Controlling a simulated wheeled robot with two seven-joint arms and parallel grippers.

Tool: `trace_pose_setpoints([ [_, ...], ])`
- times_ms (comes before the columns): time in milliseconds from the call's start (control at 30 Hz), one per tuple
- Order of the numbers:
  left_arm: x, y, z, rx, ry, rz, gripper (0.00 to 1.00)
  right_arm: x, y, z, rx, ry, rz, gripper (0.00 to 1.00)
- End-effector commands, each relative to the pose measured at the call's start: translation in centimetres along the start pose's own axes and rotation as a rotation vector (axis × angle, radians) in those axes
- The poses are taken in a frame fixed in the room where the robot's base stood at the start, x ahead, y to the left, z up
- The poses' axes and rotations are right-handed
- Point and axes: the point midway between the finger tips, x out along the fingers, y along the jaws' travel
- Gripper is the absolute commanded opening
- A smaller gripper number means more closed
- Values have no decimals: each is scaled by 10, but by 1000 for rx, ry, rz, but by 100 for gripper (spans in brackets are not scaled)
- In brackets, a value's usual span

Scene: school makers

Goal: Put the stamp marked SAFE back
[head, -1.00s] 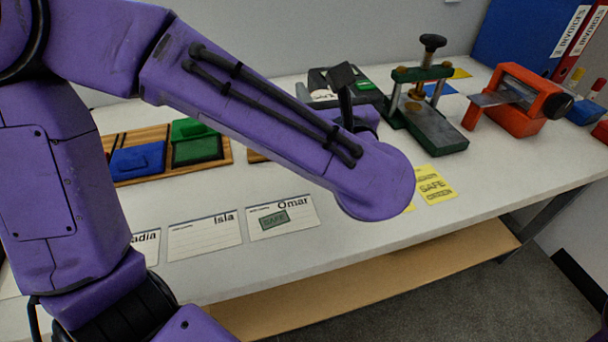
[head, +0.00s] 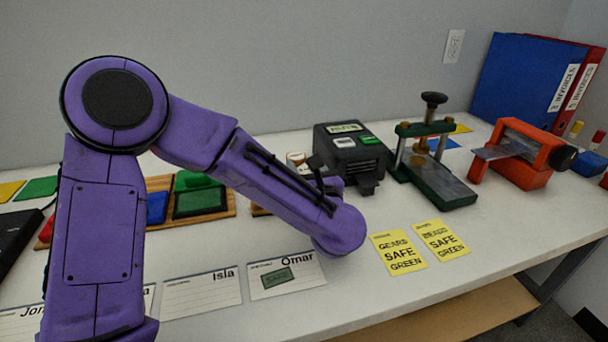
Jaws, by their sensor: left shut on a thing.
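My left arm comes in from the left. Its gripper (head: 329,186) is mostly hidden behind the wrist, above the table by the black machine. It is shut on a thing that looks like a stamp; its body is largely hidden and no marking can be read. A small white and brown object (head: 296,158) shows just behind the forearm; I cannot tell what it is. A wooden tray (head: 229,206) with colored pads runs behind the arm. Omar's card (head: 309,272) bears a green SAFE print. My right gripper is out of view.
A black machine (head: 346,157), a green press (head: 438,180) and an orange device (head: 525,165) stand at the back right. Two yellow SAFE GREEN notes (head: 398,253) lie at front right. Isla's card (head: 202,292) lies left of Omar's. Bare white table shows at the right.

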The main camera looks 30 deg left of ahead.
Motion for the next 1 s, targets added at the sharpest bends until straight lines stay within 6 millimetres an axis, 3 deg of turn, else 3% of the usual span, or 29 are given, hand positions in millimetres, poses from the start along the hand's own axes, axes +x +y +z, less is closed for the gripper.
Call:
trace_pose_setpoints([
  [100, 0, 0, -17, 3, 0, 0, 20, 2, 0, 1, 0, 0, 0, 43],
  [467, -1, 1, -22, 0, 0, 0, 20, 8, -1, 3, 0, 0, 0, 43],
  [500, -1, 1, -20, 0, 0, 0, 62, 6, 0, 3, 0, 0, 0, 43],
  [567, -1, 1, -20, 1, 0, 0, 77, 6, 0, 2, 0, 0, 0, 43],
  [900, -1, 1, -13, 0, 0, 0, 77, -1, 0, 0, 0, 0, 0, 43],
  [1000, -17, -1, -16, 0, -1, -4, 77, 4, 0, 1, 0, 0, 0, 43],
])
